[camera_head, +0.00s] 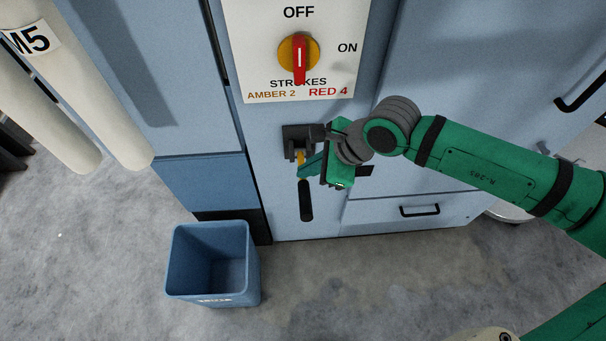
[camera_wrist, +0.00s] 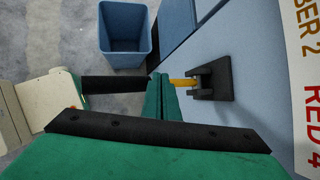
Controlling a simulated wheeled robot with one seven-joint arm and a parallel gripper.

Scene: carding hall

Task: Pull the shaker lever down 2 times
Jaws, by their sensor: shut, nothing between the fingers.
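The shaker lever has a black bracket (camera_head: 297,138) on the light blue machine front, a short yellow shaft (camera_wrist: 183,82) and a black handle (camera_head: 306,202). The handle extends downward in the head view; its exact tilt is hard to tell. My green gripper (camera_head: 304,172) is shut and empty, its fingertips by the lever between the yellow shaft and the black handle. In the wrist view the shut fingers (camera_wrist: 160,86) cover the middle of the lever, with the handle (camera_wrist: 112,84) showing to their left. Whether they touch it is unclear.
Above the lever is a white plate (camera_head: 257,60) with a red and yellow switch (camera_head: 299,58), reading OFF, ON, STROKES, AMBER 2, RED 4. A blue bin (camera_head: 252,280) stands on the floor at lower left. A drawer with a black handle (camera_head: 420,211) is at right.

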